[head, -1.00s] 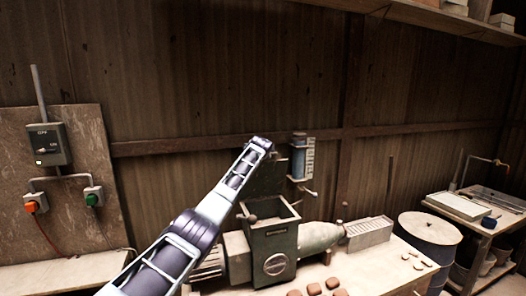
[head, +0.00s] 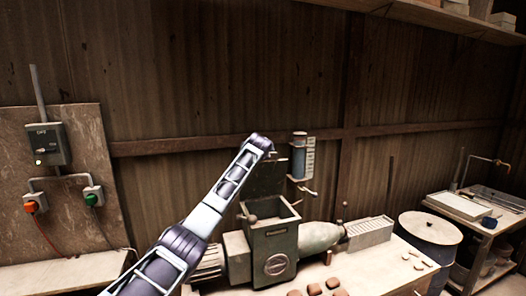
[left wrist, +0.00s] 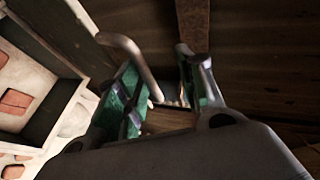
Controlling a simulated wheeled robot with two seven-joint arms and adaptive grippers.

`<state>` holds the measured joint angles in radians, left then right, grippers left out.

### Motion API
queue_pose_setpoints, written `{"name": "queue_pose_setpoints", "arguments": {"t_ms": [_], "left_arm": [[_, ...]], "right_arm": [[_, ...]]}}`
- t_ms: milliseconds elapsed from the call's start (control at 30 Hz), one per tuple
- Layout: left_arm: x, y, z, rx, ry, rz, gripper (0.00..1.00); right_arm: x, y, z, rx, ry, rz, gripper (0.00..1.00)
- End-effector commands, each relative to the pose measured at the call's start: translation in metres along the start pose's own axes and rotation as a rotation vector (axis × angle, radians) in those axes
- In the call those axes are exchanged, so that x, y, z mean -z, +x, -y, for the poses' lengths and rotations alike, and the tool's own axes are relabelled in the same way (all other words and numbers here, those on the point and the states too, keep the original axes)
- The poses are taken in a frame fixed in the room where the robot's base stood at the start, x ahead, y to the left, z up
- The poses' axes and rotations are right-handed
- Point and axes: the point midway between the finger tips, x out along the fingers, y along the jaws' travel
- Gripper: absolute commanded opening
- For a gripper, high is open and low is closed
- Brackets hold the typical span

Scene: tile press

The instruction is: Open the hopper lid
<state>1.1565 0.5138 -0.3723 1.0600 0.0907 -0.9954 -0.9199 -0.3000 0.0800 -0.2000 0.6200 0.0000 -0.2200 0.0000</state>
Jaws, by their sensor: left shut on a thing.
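The hopper (head: 274,250) is a grey-green box with an open, empty-looking top. Its dark lid (head: 268,180) stands roughly upright behind the opening, swung back towards the wall. My left arm reaches up from the lower left, and its end is by the lid's upper edge. In the head view my left gripper's fingers are hidden. In the left wrist view my left gripper (left wrist: 163,88) has its green-padded fingers closed around a bent metal bar, which looks like the lid handle (left wrist: 125,52). The exact contact is partly hidden. My right gripper is not in view.
A blue-and-white cylinder (head: 299,157) hangs on the wall just right of the lid. Brown tiles (head: 314,289) lie on the bench in front of the machine. A switch panel (head: 60,180) is at left; a drum (head: 430,243) and side table stand at right.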

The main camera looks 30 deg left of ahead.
Motion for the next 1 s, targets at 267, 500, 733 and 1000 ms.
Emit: {"name": "queue_pose_setpoints", "arguments": {"t_ms": [267, 500, 733, 1000], "left_arm": [[0.000, -0.021, 0.007, 0.012, -0.001, -0.002, 0.32], [0.000, -0.036, 0.003, 0.006, 0.000, -0.002, 0.32], [0.000, -0.052, 0.002, 0.004, 0.000, -0.001, 0.32], [0.001, -0.062, 0.001, 0.002, 0.000, -0.001, 0.32]], "right_arm": [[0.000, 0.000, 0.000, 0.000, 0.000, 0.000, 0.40], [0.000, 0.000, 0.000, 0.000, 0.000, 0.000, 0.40], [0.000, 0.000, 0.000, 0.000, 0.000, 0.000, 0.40], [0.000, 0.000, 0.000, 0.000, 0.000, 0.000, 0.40]]}}
